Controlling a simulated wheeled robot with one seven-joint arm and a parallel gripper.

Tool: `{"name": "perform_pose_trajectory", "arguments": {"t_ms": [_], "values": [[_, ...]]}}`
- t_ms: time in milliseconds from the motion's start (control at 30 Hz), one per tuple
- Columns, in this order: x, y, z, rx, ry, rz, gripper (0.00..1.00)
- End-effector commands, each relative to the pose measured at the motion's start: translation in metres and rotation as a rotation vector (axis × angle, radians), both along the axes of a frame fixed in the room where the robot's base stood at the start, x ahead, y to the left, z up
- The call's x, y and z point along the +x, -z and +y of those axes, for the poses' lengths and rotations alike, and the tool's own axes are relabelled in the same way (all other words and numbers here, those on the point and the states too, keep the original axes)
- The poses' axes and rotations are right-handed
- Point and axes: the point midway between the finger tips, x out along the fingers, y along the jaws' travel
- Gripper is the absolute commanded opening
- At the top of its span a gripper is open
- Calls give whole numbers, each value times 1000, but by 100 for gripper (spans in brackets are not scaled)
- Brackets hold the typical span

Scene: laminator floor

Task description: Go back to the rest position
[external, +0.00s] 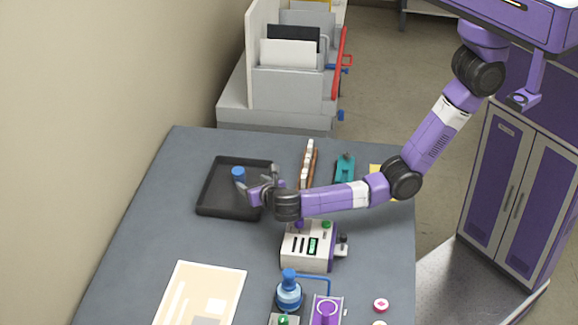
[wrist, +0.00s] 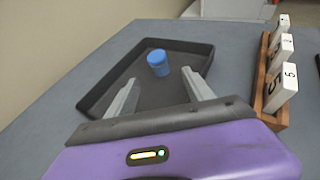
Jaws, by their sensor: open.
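My gripper (external: 254,187) is at the end of my purple arm, over the right part of a black tray (external: 208,205) on the table. In the wrist view my gripper (wrist: 160,92) has its two grey fingers apart, with nothing between them. A blue round object (external: 238,174) is at the tray, just beyond the fingertips. It also shows in the wrist view (wrist: 158,62) as a short blue cylinder, apart from both fingers. The black tray (wrist: 103,80) shows in the wrist view too. The fingers hide part of the tray.
A wooden rack (wrist: 270,80) with white numbered blocks (wrist: 284,84) stands right of the tray. A white laminator-like device (external: 303,258), a blue bottle (external: 289,294) and a paper sheet (external: 195,290) are nearer. A teal tool (external: 345,168) lies right. Table (external: 150,215) left of the tray is clear.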

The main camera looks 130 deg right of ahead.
Motion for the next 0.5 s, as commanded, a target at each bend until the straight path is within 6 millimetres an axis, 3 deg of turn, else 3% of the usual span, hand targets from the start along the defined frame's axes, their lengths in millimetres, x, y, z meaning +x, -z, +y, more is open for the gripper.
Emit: {"name": "perform_pose_trajectory", "arguments": {"t_ms": [367, 500], "values": [[0, -1, 1, -4, -5, -14, 61], [1, -8, 7, -46, -46, -164, 61]]}}
